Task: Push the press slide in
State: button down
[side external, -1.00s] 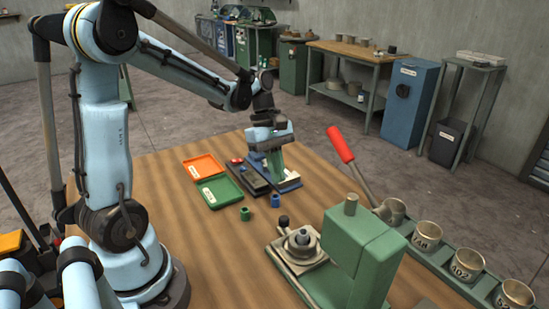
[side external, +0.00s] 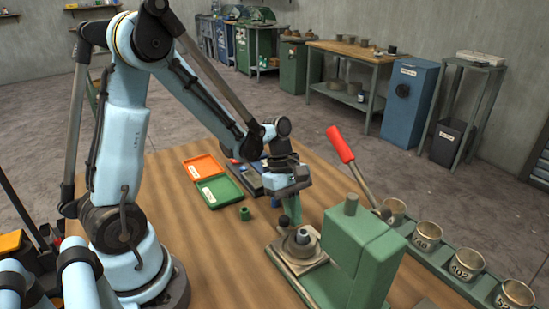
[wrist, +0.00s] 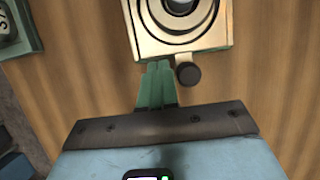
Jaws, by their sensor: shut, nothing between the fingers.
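The press (side external: 362,250) is a green block with a red-handled lever (side external: 341,145). Its pale slide (side external: 283,262) sticks out to the left of the green body, carrying a round metal die (side external: 302,237). A dark knob (side external: 284,220) stands at the slide's far edge. In the wrist view the slide (wrist: 222,33) is at the top, with the knob (wrist: 188,73) at its near edge. My gripper (side external: 293,222) is shut and empty, its green fingers beside the knob. In the wrist view my fingertips (wrist: 157,66) lie just left of the knob, near the slide's edge; contact cannot be told.
A green rack (side external: 445,272) with several labelled cups runs along the right. An orange tray (side external: 203,168) and a green tray (side external: 219,191) lie further back, with a small green piece (side external: 245,213) near them. The wooden table left of the slide is clear.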

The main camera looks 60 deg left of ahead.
aim_at(314, 233)
jog(key=d, duration=0.7)
jog(key=shift+d, duration=0.1)
dwell(0.4)
